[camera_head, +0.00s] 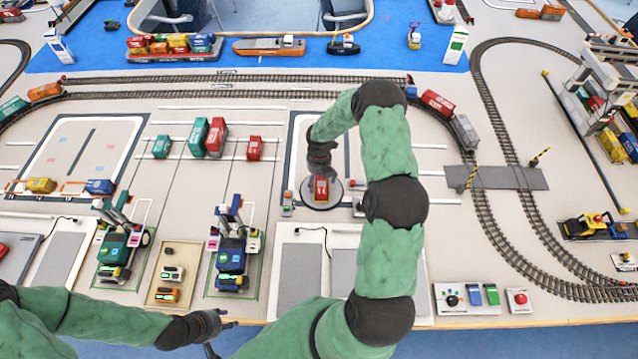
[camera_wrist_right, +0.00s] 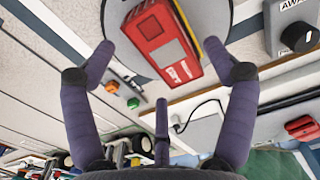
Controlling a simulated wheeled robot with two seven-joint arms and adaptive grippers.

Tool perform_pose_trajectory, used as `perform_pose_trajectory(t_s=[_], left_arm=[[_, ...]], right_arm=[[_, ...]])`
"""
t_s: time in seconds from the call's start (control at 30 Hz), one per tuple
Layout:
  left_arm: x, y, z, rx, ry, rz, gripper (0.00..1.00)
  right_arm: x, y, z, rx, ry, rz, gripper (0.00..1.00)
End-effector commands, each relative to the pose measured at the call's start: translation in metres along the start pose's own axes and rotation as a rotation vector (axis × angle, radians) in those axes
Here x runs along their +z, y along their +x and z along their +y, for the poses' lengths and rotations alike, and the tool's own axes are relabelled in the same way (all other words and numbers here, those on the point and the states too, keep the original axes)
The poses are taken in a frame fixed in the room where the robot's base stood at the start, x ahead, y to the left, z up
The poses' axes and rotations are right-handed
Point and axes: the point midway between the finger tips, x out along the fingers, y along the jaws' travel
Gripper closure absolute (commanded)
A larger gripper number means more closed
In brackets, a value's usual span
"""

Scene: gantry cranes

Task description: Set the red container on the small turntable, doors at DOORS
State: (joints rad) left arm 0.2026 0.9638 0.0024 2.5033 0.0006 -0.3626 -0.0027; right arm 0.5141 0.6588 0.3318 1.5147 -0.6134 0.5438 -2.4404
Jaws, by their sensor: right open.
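The red container (camera_head: 321,190) sits on the small round grey turntable (camera_head: 308,201), below my right gripper (camera_head: 321,168). In the right wrist view the red container (camera_wrist_right: 164,42) lies between the two spread fingers of my right gripper (camera_wrist_right: 160,72), with gaps beside it. The fingers are open and the turntable (camera_wrist_right: 216,12) shows around it. A yellow strip runs along the container's right side. I cannot make out a DOORS label or which end has the doors. My left gripper (camera_head: 215,330) is low at the table's front edge, empty, its fingers apart.
A grey box with a black knob (camera_wrist_right: 298,36) stands close to the turntable's right. A small block with orange and green buttons (camera_wrist_right: 122,92) is at its left. Other containers (camera_head: 207,137) stand behind left. Two toy vehicles (camera_head: 231,255) stand left; rail tracks (camera_head: 490,215) curve at right.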

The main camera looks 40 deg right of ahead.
Motion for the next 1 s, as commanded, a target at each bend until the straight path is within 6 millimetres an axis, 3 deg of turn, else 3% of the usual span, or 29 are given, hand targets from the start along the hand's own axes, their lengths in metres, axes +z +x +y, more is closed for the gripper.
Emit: perform_pose_trajectory(t_s=[0.03, 0.2, 0.4, 1.0], left_arm=[[0.0, -0.002, 0.001, 0.0, 0.0, 0.0, 0.6], [0.0, -0.005, 0.002, 0.0, 0.0, 0.0, 0.6], [0.0, -0.007, 0.003, 0.0, 0.0, 0.0, 0.6], [0.0, -0.007, 0.003, 0.0, 0.0, 0.0, 0.6]], right_arm=[[0.001, -0.014, 0.0, 0.001, 0.001, -0.004, 0.15], [0.001, -0.046, 0.0, 0.001, 0.0, -0.003, 0.15], [0.0, -0.07, 0.0, 0.001, 0.0, -0.002, 0.15], [0.0, -0.077, 0.0, 0.0, -0.001, 0.001, 0.15]])
